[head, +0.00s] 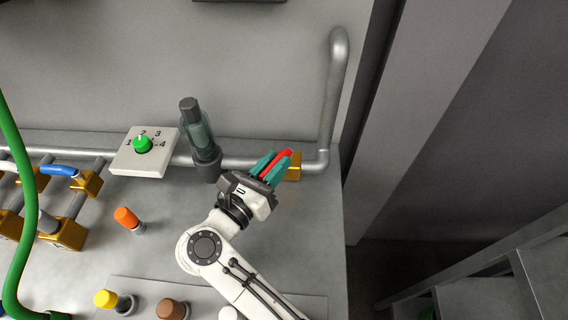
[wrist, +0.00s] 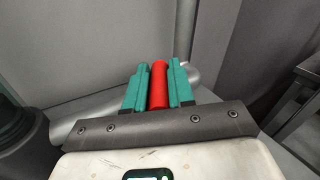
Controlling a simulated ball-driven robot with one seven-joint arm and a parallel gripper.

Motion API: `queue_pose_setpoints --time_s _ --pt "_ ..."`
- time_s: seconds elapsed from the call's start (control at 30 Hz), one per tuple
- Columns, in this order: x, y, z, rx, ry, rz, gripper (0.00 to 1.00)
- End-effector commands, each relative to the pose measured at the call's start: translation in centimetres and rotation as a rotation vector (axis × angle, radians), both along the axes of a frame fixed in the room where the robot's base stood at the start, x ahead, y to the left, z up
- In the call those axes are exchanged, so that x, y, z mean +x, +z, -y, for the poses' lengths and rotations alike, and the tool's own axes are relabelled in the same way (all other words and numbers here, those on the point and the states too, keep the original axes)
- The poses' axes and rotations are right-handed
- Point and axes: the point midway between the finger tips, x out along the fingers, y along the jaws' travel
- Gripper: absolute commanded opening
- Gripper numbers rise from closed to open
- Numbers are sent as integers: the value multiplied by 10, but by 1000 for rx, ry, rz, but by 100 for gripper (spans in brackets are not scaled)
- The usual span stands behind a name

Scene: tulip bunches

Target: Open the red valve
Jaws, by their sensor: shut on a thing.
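The red valve's handle (head: 285,155) sits between the teal fingers of my gripper (head: 273,166) in the head view. Its brass body (head: 294,167) shows just behind the fingers on the grey pipe. In the wrist view, the red handle (wrist: 158,86) stands between the two teal fingers of my gripper (wrist: 157,84), which close on it from both sides. Most of the valve body is hidden by my gripper.
A dark bottle-like cylinder (head: 199,135) stands close left of my gripper. A dial box (head: 145,151) with a green knob, a blue-handled valve (head: 60,170) and a green hose (head: 27,200) lie further left. A vertical pipe (head: 334,90) rises behind right.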

Motion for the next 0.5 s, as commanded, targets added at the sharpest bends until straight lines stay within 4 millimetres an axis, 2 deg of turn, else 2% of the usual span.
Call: queue_pose_setpoints --time_s 0.27,0.3,0.5 --pt "0 0 -1 -1 2 -2 0" --pt "0 0 -1 -1 2 -2 24" --pt "0 0 0 0 1 -2 43"
